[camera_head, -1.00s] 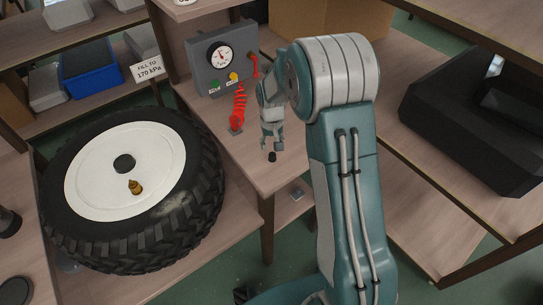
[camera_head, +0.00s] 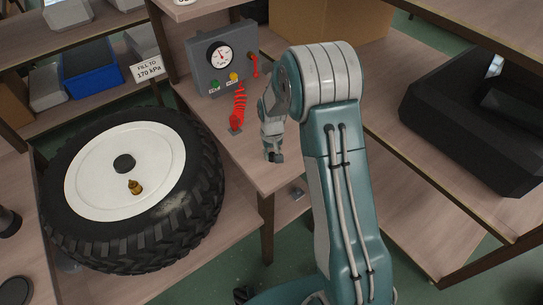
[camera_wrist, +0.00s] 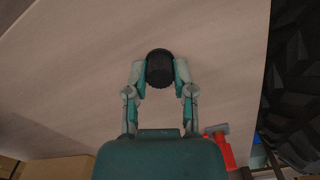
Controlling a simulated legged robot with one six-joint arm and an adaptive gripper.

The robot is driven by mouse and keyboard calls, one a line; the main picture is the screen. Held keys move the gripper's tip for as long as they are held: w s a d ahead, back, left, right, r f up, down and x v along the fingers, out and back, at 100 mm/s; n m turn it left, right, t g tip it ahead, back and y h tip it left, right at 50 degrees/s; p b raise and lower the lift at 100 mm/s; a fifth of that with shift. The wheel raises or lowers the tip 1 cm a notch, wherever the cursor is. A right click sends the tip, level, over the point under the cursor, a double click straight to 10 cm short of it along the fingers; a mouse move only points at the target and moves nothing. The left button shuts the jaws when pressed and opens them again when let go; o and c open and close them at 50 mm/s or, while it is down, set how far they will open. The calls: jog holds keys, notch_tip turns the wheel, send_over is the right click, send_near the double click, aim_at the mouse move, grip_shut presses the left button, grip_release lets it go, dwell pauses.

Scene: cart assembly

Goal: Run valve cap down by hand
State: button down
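The black valve cap (camera_wrist: 160,68) sits between the fingertips of my gripper (camera_wrist: 160,74) in the wrist view. Both finger pads lie against its sides, with no clear gap. In the head view my gripper (camera_head: 273,157) is low at the near end of the wooden bench (camera_head: 245,165) and hides most of the cap. The brass valve stem (camera_head: 135,187) stands bare on the white hub (camera_head: 95,190) of the big black tyre (camera_head: 205,190), to the left of my gripper.
A grey gauge box (camera_head: 221,60) stands at the back of the bench. A black bin (camera_head: 470,130) is on the right shelf. A blue bin (camera_head: 90,68) is at the back left.

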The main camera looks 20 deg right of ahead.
aim_at(272, 154)
jog(key=shift+r, duration=0.1)
jog(key=shift+r, duration=2.25)
